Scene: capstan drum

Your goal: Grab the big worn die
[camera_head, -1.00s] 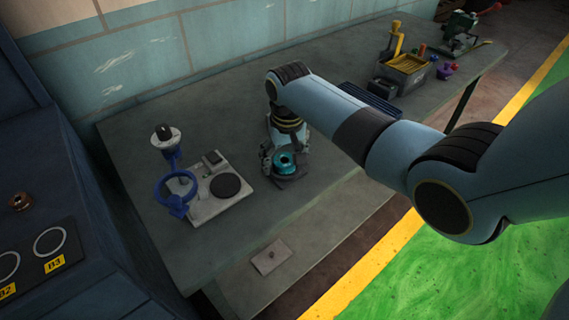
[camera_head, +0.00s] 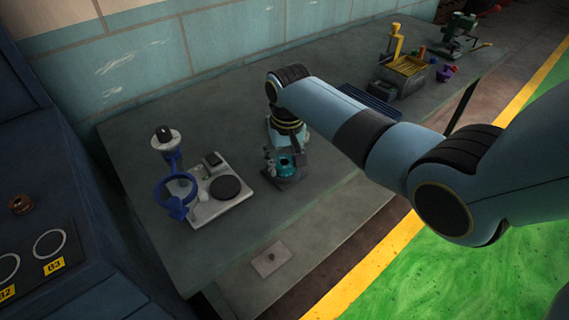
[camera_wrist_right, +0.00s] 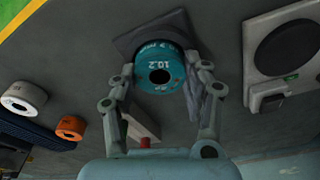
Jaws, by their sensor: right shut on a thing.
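A teal ring-shaped die (camera_head: 286,165) marked "10.2", with a dark central hole, is at a dark square plate on the bench; I take it as the big worn die. It shows at the top middle of the right wrist view (camera_wrist_right: 160,72). My right gripper (camera_wrist_right: 163,88) has its fingers on either side of the die and is shut on it. In the head view the gripper (camera_head: 284,160) is partly hidden by its own wrist. I cannot tell whether the die is off the plate. My left gripper is not in view.
A pale device with a round black pad (camera_head: 225,187) and a blue ring stand (camera_head: 175,193) are left of the die. A pale ring (camera_wrist_right: 24,97) and an orange ring (camera_wrist_right: 70,127) lie left in the wrist view. A yellow-lined box (camera_head: 405,70) stands farther right.

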